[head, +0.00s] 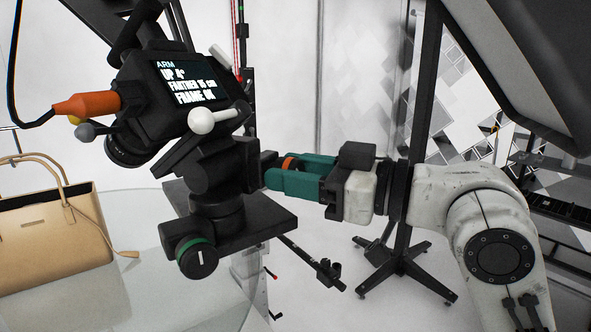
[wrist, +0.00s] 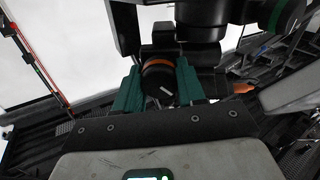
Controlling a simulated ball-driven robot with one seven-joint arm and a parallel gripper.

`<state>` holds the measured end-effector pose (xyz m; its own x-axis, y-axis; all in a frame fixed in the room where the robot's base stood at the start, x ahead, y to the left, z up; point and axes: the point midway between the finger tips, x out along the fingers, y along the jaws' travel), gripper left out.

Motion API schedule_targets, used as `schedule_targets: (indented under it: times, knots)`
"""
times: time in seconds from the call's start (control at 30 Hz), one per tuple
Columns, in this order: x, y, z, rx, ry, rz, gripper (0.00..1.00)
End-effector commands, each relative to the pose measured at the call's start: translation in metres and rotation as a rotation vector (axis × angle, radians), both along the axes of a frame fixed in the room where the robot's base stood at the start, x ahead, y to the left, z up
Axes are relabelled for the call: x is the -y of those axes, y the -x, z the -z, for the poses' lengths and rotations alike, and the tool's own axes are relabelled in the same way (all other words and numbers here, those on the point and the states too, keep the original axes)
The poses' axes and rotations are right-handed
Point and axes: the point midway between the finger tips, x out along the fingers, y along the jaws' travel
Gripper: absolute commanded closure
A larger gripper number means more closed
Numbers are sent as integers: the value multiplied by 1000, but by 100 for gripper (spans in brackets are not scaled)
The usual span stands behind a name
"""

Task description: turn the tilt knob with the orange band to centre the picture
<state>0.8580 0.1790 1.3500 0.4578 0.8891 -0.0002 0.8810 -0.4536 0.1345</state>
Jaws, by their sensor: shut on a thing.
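The tilt knob with the orange band (wrist: 158,78) sits between the two green fingers of my gripper (wrist: 158,92) in the wrist view. A white mark on its dark face is slanted. In the head view the orange band (head: 291,163) shows between the fingers of my gripper (head: 284,176), which reaches in from the right and is shut on the knob. The camera screen (head: 187,82) reads "ARM", "UP", a small degree figure that is hard to read, "FARTHER", a distance in cm, and "FRAME OK".
A green-banded knob (head: 197,257) is below the camera head, with its white mark upright. A white-ball lever (head: 202,120) and an orange cable plug (head: 88,103) stick out. A tan handbag (head: 50,240) stands on the glass turntable (head: 150,285). A black stand (head: 405,255) is behind my arm.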

Motion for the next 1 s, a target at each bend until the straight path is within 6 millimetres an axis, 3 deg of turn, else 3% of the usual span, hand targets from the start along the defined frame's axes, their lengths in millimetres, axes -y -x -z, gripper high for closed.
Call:
schedule_targets:
  times: [1.0]
  knots:
    - [1,-1,-2,-644,-333,2,91]
